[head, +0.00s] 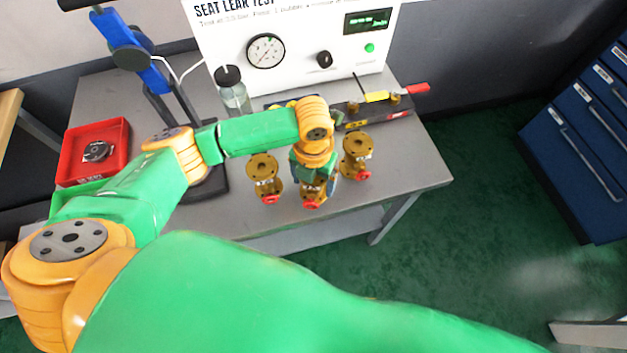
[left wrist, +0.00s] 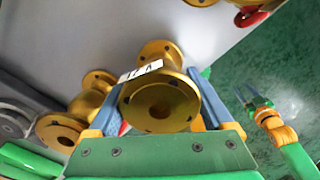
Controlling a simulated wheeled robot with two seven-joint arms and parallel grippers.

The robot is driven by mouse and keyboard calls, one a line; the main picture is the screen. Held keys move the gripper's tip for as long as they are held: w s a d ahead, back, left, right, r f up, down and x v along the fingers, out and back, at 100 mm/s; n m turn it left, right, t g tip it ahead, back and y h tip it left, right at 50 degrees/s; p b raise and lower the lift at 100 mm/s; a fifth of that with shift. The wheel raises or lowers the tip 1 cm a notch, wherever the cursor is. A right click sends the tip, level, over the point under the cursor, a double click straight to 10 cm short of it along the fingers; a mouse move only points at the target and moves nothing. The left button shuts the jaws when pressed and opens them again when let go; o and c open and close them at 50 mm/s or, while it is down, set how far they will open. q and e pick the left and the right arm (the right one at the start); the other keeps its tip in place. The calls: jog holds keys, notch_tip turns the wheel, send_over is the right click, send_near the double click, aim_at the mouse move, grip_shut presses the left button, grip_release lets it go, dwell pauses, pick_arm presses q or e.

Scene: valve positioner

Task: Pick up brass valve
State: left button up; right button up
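Three brass valves with red parts stand on the grey bench. In the head view they are a left one (head: 263,176), a middle one (head: 313,194) partly hidden under my left arm, and a right one (head: 357,155). My left gripper (head: 314,172) is over the middle valve. In the left wrist view, its blue fingers (left wrist: 155,95) are apart, on either side of this valve (left wrist: 160,103), which has a white tag. I see no clear sign of a grip. My right gripper (left wrist: 255,98) is small in the left wrist view, its fingers apart and empty.
A white seat leak test panel (head: 290,50) stands at the back, with a bottle (head: 234,95) before it. A red tray (head: 93,150), a blue-black stand (head: 148,70) and a dark fixture (head: 375,108) are on the bench. Bench space right of the valves is clear.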

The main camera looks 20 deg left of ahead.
pick_arm(q)
jog(key=shift+w, duration=0.1)
grip_shut()
jog(key=shift+w, duration=0.1)
jog(key=shift+r, duration=0.15)
